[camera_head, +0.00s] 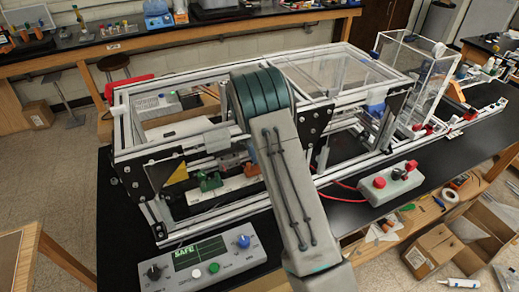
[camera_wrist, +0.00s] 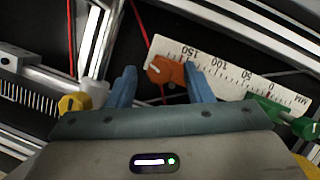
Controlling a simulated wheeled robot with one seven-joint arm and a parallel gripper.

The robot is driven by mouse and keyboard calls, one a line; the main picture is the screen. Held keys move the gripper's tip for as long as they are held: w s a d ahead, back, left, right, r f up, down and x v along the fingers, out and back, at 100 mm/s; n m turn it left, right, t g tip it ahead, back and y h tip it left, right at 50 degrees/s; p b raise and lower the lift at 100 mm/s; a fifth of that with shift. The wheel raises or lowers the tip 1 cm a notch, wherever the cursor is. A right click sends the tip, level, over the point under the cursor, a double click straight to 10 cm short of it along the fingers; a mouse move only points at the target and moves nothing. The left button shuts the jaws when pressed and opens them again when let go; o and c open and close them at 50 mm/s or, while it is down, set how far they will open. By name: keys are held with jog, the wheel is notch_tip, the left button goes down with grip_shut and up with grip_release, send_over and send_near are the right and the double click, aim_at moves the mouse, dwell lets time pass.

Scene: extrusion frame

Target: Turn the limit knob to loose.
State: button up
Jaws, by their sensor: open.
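An orange knob (camera_wrist: 163,72) with a pale line on its face sits by the 150 end of a white millimetre scale (camera_wrist: 228,72) in the wrist view. It looks like the limit knob, but I see no label on it. My gripper (camera_wrist: 159,74) is open, its two blue fingers on either side of the orange knob. The right finger is close to the knob; I cannot tell whether they touch. In the head view an orange piece (camera_head: 252,167) shows beside my arm, which hides the gripper.
A green clamp (camera_wrist: 272,112) stands at the scale's zero end, and a yellow knob (camera_wrist: 75,102) is left of my gripper. Aluminium rails surround the space. A control box (camera_head: 200,265) and a grey box with a red button (camera_head: 390,184) sit on the black table.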

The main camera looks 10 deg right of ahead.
jog(key=c, duration=1)
jog(key=n+t+h+b, duration=0.1)
jog(key=n+b, duration=0.1)
jog(key=n, duration=0.1)
jog(key=shift+s+a+f, duration=0.1)
jog(key=shift+n+t+b, duration=0.4)
jog(key=shift+n+b, duration=0.2)
jog(key=shift+n, duration=1)
jog(key=shift+h, duration=0.3)
jog(key=o, duration=1)
jog(key=shift+s, duration=0.1)
